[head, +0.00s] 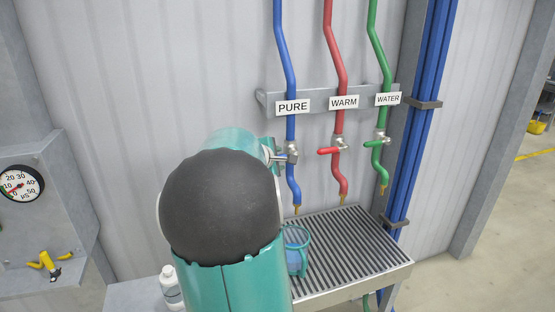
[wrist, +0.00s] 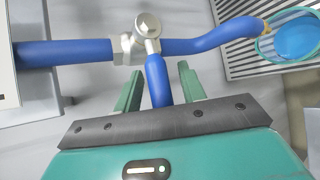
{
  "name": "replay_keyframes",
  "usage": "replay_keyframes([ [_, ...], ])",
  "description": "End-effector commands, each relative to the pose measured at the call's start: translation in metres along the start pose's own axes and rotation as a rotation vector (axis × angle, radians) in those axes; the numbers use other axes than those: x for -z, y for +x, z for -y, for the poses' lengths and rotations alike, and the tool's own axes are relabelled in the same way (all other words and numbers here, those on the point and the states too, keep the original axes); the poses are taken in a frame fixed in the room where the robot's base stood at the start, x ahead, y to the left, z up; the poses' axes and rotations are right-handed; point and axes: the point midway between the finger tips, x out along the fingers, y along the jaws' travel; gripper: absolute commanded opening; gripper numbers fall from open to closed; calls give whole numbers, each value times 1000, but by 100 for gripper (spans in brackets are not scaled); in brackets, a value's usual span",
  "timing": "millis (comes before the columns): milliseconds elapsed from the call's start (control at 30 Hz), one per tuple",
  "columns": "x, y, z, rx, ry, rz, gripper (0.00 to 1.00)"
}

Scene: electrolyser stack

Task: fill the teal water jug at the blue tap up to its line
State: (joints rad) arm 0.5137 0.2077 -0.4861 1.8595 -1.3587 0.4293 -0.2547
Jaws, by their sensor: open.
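The blue tap's valve (head: 290,156) sits on the blue pipe under the PURE label (head: 292,107). In the wrist view its blue lever (wrist: 157,80) sticks out across the pipe towards my gripper (wrist: 160,88). My gripper is open, with one finger on each side of the lever and gaps visible. The teal jug (head: 297,262) stands on the grated shelf under the blue spout, partly hidden by my arm. In the wrist view the jug (wrist: 262,46) shows blue water inside, below the spout. I cannot make out its line or a running stream.
A red WARM tap (head: 330,150) and a green WATER tap (head: 376,143) stand to the right of the blue one. The grated shelf (head: 345,240) is clear right of the jug. A white bottle (head: 171,286) and a gauge panel (head: 40,210) are at left.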

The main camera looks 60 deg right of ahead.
Motion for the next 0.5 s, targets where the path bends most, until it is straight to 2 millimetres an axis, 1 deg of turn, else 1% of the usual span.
replay_keyframes([
  [167, 1, -20, -1, -3, 1, -3, 40],
  [367, 0, -59, -1, -3, 2, -4, 40],
  [500, 0, -88, -1, -3, 4, -5, 40],
])
